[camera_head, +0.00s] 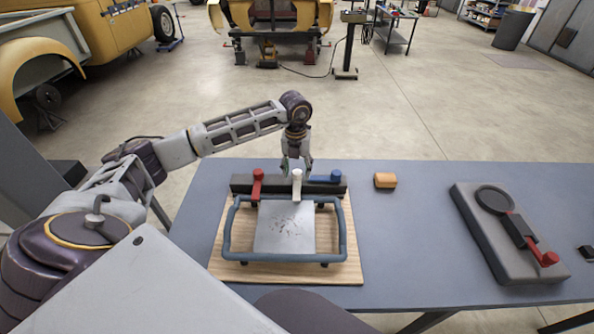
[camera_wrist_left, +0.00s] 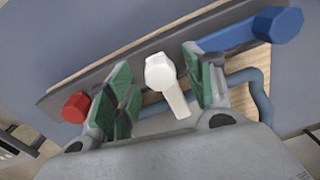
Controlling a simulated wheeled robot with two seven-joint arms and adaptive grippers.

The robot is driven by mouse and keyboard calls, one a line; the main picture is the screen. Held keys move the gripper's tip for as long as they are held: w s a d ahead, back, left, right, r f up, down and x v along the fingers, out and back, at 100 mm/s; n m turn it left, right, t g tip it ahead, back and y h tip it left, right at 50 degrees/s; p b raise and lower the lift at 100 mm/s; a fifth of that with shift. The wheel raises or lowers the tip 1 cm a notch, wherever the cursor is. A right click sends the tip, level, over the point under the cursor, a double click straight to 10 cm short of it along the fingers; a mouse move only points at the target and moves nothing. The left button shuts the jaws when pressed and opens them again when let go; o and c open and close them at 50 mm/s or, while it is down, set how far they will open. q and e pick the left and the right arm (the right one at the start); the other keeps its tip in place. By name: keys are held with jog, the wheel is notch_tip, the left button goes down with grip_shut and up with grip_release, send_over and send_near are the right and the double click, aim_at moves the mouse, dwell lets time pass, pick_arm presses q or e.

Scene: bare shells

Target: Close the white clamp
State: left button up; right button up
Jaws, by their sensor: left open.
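The white clamp (camera_head: 297,181) stands up from the dark bar (camera_head: 230,186) at the back of a blue-grey frame on the table. In the left wrist view the white clamp (camera_wrist_left: 161,74) shows its round knob and short arm. My left gripper (camera_head: 297,163) is open, pointing down over the bar at the white clamp. In the left wrist view its green-padded fingers (camera_wrist_left: 159,90) lie either side of the white clamp, with gaps on both sides. I cannot tell whether anything touches it. My right gripper is not in view.
A red clamp (camera_head: 257,184) stands left of the white one. A blue clamp (camera_head: 328,179) lies along the bar to the right. The frame (camera_head: 346,235) sits on a wooden board (camera_head: 220,262).

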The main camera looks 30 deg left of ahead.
pick_arm(q)
notch_tip(320, 180, up, 11)
jog(key=shift+r, duration=0.15)
dwell(0.4)
jog(key=shift+s, duration=0.1)
dwell(0.6)
